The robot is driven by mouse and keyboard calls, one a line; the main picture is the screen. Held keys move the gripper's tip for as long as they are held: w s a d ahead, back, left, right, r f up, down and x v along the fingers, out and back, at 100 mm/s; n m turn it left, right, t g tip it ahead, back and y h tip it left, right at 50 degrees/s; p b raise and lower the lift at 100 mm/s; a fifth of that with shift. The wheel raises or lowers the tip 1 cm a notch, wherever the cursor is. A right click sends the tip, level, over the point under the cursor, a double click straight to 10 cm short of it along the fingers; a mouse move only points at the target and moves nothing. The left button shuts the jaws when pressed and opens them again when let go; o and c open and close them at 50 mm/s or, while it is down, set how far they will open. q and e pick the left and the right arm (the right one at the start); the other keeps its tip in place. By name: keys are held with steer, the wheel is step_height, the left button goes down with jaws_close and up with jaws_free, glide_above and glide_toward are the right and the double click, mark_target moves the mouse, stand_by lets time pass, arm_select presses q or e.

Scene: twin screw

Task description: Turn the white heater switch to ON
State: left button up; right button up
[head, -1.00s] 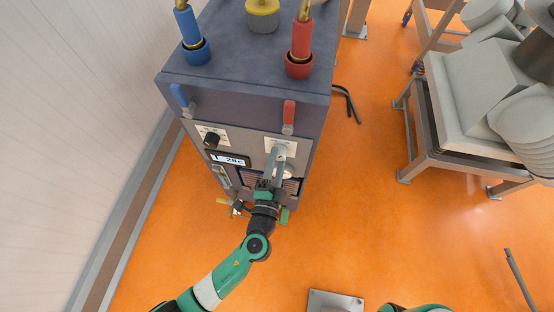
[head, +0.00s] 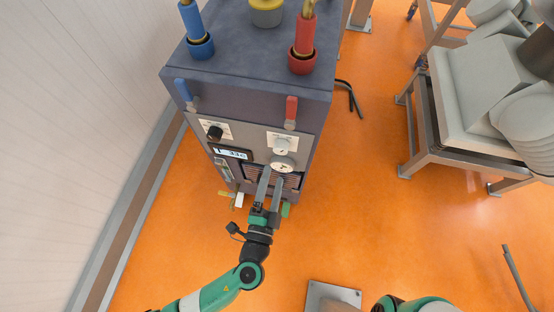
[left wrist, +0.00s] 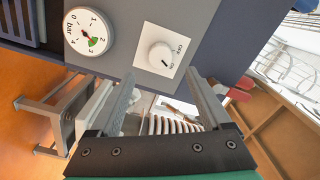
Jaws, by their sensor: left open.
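The white heater switch (head: 282,146) is a round knob on a white plate on the front of the dark cabinet (head: 250,100). The left wrist view shows the knob (left wrist: 160,55) with OFF and ON labels beside it; its small dark mark appears to point toward ON. My left gripper (head: 272,175) is open and empty, with its fingers just below and in front of the switch, apart from it. In the left wrist view its fingertips (left wrist: 160,76) lie to either side below the knob. My right gripper is out of view.
A round pressure gauge (head: 283,164) sits just below the switch. A black knob (head: 215,132) and a lit display (head: 231,153) are to its left. Red (head: 291,112) and blue (head: 185,95) handles stick out above.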

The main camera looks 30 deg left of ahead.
arm_select(q)
steer(key=v, duration=0.3)
steer(key=shift+s, duration=0.4)
steer(key=w+a+r+n+y+p, duration=0.2)
steer(key=w+a+r+n, duration=0.25)
steer(key=r, duration=0.75)
steer(key=w+a+r+n+y+p, duration=0.25)
steer(key=w+a+r+n, duration=0.2)
steer(key=r, duration=0.75)
steer(key=w+a+r+n+y+p, duration=0.25)
steer(key=a+r+n, duration=0.2)
steer(key=r, duration=0.75)
step_height(320, 180, up, 14)
steer(key=s+a+n+t+p, duration=0.1)
steer(key=n+t, duration=0.2)
steer(key=n, duration=0.1)
steer(key=s+d+r+m+t+h, duration=0.4)
steer(key=s+r+h, duration=0.1)
steer(key=r+h, duration=0.15)
steer(key=s+d+r+m+t+h, duration=0.35)
steer(key=r+h, duration=0.25)
steer(key=r, duration=0.2)
step_height(320, 180, up, 38)
steer(key=p, duration=3.8)
steer(key=shift+s+d+m+h, duration=0.2)
steer(key=shift+d+m+h, duration=0.1)
steer(key=shift+d+h, duration=0.15)
